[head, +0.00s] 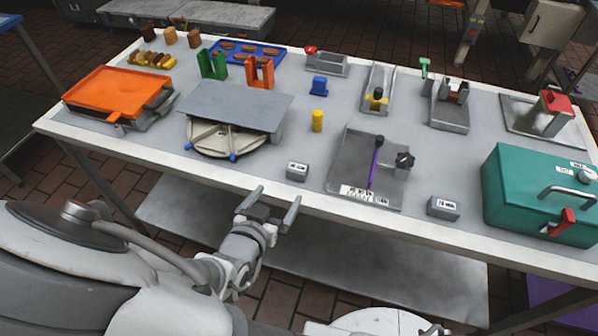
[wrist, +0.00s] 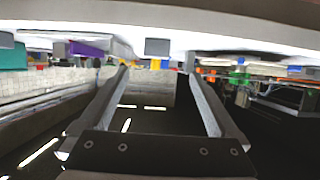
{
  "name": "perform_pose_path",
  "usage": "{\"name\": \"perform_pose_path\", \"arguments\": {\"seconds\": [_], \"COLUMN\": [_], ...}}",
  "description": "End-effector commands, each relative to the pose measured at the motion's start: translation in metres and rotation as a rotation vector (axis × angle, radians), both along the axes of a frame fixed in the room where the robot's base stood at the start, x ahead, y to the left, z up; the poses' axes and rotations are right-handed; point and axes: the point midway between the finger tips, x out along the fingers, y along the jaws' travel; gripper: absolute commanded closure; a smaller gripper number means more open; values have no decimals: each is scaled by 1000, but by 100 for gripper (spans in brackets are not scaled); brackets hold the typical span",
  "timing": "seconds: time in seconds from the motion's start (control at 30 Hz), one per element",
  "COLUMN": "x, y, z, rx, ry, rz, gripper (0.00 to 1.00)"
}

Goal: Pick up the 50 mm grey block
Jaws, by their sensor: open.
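Two small grey blocks with white labels lie on the table near its front edge. One grey block (head: 297,172) is left of the grey tray, and the other, larger-looking grey block (head: 443,208) is right of it. The labels are too small to read, so I cannot tell for sure which is 50 mm. My gripper (head: 277,196) is open and empty, just short of the table's front edge, nearest the left block. In the wrist view, which looks upside down, a grey block (wrist: 157,47) shows beyond and between the open fingers (wrist: 157,76).
A grey tray (head: 340,178) with a purple rod (head: 375,160) stands between the blocks. A yellow cylinder (head: 318,121) stands behind the left block. A grey plate over a round turntable (head: 215,142) is to the left. A teal case (head: 525,195) is at the right.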

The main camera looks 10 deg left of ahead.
Motion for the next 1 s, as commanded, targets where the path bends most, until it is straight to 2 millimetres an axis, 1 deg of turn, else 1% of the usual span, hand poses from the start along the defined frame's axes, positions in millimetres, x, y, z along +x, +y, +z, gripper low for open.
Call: {"name": "perform_pose_path", "arguments": {"seconds": [0.03, 0.4, 0.53, 0.73, 0.87, 1.0], "x": [7, 54, 65, 72, 79, 94], "y": [-1, -5, -5, -6, -8, -12], "z": [-9, -27, -30, -30, -35, -40], "rx": [2, 2, 2, 0, 3, 2], "ry": [-1, 1, 2, 1, 2, 1], "rz": [-3, -2, -1, 1, -1, -2], "gripper": [3, 3, 3, 3, 3, 3]}}
